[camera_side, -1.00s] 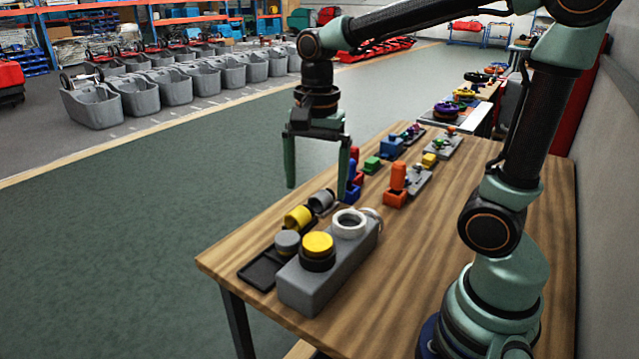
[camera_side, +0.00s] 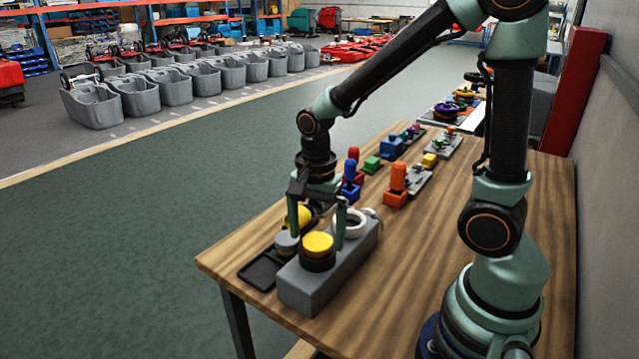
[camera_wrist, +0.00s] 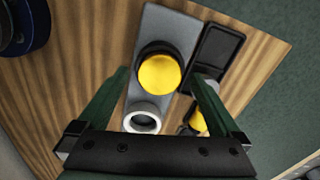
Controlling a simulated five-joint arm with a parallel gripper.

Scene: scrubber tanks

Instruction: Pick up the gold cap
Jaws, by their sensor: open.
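A yellow-gold cap (camera_side: 318,243) with a dark lower part sits upright on the grey block (camera_side: 310,287). In the wrist view this cap (camera_wrist: 159,74) lies between my fingers. A second yellow cap (camera_side: 303,215) is on the black tray (camera_side: 262,277) behind it, partly covered by my finger. Which one is called gold I cannot tell for sure. My gripper (camera_side: 316,241) points down, open and empty, with one finger on each side of the first cap in the picture. Contact with it cannot be made out.
A white ring (camera_side: 352,224) stands on the block close by my right finger. A grey cap (camera_side: 287,243) is by the tray, close to my left finger. Orange (camera_side: 397,178) and blue (camera_side: 349,180) pieces stand farther back. The table's right side is mostly clear.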

